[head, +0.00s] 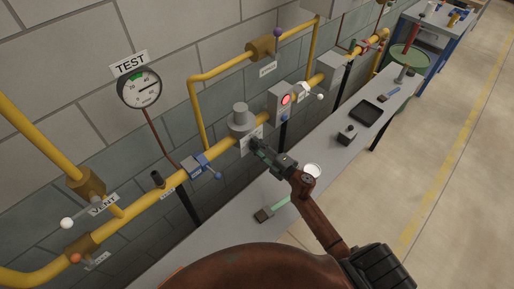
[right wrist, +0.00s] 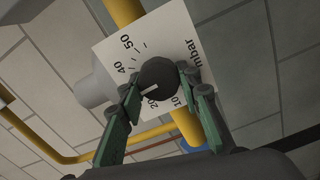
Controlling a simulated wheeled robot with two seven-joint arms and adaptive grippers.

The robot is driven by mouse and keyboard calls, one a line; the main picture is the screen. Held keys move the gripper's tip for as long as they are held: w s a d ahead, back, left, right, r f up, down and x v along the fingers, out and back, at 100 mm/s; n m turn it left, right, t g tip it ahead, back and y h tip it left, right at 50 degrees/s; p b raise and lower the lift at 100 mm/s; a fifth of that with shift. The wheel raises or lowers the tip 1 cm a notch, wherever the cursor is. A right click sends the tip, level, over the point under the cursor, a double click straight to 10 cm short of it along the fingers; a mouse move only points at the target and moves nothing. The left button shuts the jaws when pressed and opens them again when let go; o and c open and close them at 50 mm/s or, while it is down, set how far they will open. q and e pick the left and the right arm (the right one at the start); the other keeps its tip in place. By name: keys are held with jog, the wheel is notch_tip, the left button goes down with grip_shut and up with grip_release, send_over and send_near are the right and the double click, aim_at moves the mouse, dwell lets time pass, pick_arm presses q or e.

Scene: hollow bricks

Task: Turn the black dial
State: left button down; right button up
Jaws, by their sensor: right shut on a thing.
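The black dial (right wrist: 158,79) sits in the middle of a white scale plate (right wrist: 118,60) marked 10, 20, 40, 50 and mbar, in the right wrist view. Its white pointer mark lies toward the side between the 20 and 40 marks. My right gripper (right wrist: 158,88) has its green fingers on both sides of the dial and is shut on it. In the head view my right gripper (head: 256,147) reaches the regulator (head: 240,120) on the yellow pipe and hides the dial. My left gripper does not show.
A TEST gauge (head: 139,88) hangs on the wall at left. A blue valve (head: 200,164) sits on the pipe left of the regulator, and a box with a red light (head: 285,100) right of it. A grey bench (head: 325,140) below holds a brush (head: 266,213) and a black tray (head: 366,113).

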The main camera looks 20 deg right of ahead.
jog(key=shift+f+n, duration=0.1)
jog(key=shift+n, duration=0.5)
jog(key=shift+b, duration=0.3)
jog(key=o, duration=1.2)
jog(key=v, duration=1.2)
